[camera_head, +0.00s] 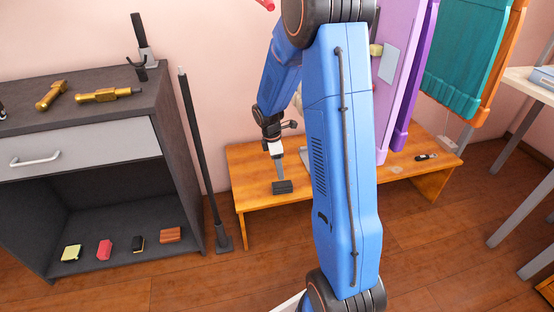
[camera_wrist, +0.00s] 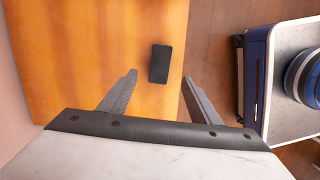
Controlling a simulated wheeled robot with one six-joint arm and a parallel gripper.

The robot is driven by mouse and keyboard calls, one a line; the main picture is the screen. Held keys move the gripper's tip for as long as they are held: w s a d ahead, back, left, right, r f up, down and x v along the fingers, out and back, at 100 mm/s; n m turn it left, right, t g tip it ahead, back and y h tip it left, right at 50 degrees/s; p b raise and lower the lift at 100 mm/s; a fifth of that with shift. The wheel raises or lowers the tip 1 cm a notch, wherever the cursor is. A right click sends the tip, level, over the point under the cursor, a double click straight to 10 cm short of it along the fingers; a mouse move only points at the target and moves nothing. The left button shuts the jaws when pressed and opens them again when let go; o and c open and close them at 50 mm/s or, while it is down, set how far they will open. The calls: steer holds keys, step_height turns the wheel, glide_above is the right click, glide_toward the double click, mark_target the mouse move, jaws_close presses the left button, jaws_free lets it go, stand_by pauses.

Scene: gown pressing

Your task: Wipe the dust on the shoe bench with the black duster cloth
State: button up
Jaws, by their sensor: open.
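The shoe bench (camera_head: 250,165) is a low orange-brown wooden bench by the pink wall; its bare top fills much of the wrist view (camera_wrist: 80,60). A small dark rectangular pad (camera_head: 283,187), which looks like the black duster cloth, lies flat near its front edge. In the wrist view the pad (camera_wrist: 160,63) shows between and just beyond my fingertips. My gripper (camera_head: 280,176) points down over it, open and empty (camera_wrist: 159,77); contact cannot be told. A pale patch (camera_head: 396,169), possibly dust, lies farther right on the bench. My arm hides the bench's middle.
A dark cabinet (camera_head: 100,192) stands left, with several small coloured items on its bottom shelf, one black (camera_head: 138,244). A dark upright pole (camera_head: 200,160) stands between cabinet and bench. Purple and teal hanging panels (camera_head: 466,50) rise above the bench's right. A small black-and-white item (camera_head: 427,157) lies there.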

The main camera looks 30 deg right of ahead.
mark_target(282, 184)
steer(key=f, duration=0.3)
steer(key=d+f, duration=0.1)
steer(key=f, duration=0.7)
steer(key=shift+s+d, duration=0.25)
steer(key=shift+s, duration=0.05)
steer(key=shift+c, duration=0.6)
steer(key=shift+r, duration=0.1)
steer(key=c, duration=1)
steer(key=o, duration=0.8)
steer(key=shift+c, duration=0.2)
steer(key=shift+r, duration=0.1)
steer(key=shift+r, duration=0.6)
steer(key=c, duration=0.9)
